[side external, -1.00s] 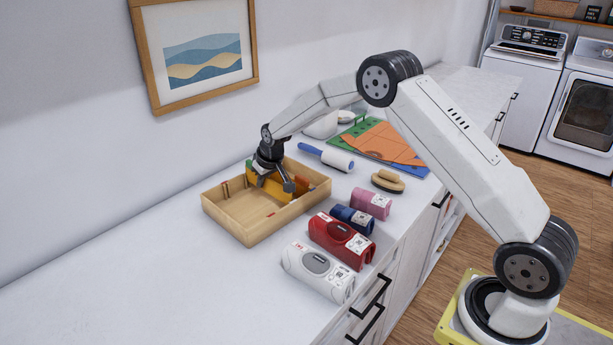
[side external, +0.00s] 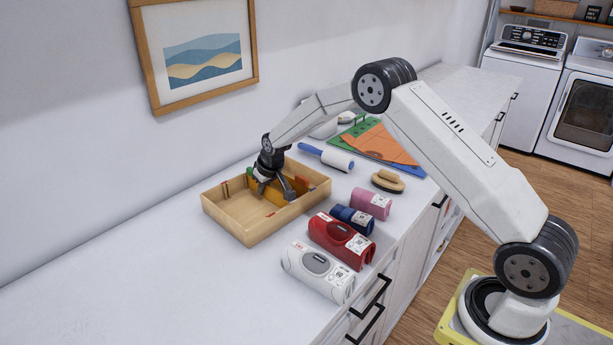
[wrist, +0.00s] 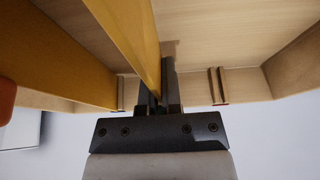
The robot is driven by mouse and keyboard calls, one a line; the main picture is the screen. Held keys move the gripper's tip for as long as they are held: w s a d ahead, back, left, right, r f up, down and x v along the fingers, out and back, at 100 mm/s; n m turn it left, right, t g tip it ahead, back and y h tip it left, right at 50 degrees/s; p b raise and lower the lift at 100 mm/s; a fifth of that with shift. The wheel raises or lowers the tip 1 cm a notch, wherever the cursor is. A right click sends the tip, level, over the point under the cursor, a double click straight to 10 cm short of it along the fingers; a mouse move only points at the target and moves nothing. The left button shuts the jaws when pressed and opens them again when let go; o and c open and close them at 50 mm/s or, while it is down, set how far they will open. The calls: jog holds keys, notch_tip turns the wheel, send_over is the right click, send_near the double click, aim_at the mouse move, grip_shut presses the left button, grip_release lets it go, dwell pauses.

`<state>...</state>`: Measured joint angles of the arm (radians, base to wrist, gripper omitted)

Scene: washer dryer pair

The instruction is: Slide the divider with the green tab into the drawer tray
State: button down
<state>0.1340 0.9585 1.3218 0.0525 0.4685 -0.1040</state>
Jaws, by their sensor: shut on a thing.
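The light wooden drawer tray (side external: 236,214) sits on the white counter. My gripper (side external: 275,187) is down at the tray's back right part, shut on a yellow divider (side external: 270,196). In the wrist view my gripper (wrist: 158,98) pinches the edge of this divider (wrist: 128,32), which stands upright between the tray walls. A trace of green shows between the fingers; most of the tab is hidden. A second yellow divider (wrist: 55,55) stands to its left, with an orange tab (wrist: 5,100). Whether the held divider's ends are in slots and its lower edge touches the floor, I cannot tell.
Slot rails (wrist: 219,86) show on the tray wall. A lint roller (side external: 327,157) and a brush (side external: 387,181) lie to the right. The counter left is clear.

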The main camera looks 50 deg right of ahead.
jog(key=c, duration=0.7)
grip_release()
jog(key=shift+c, duration=0.2)
jog(key=shift+r, duration=3.55)
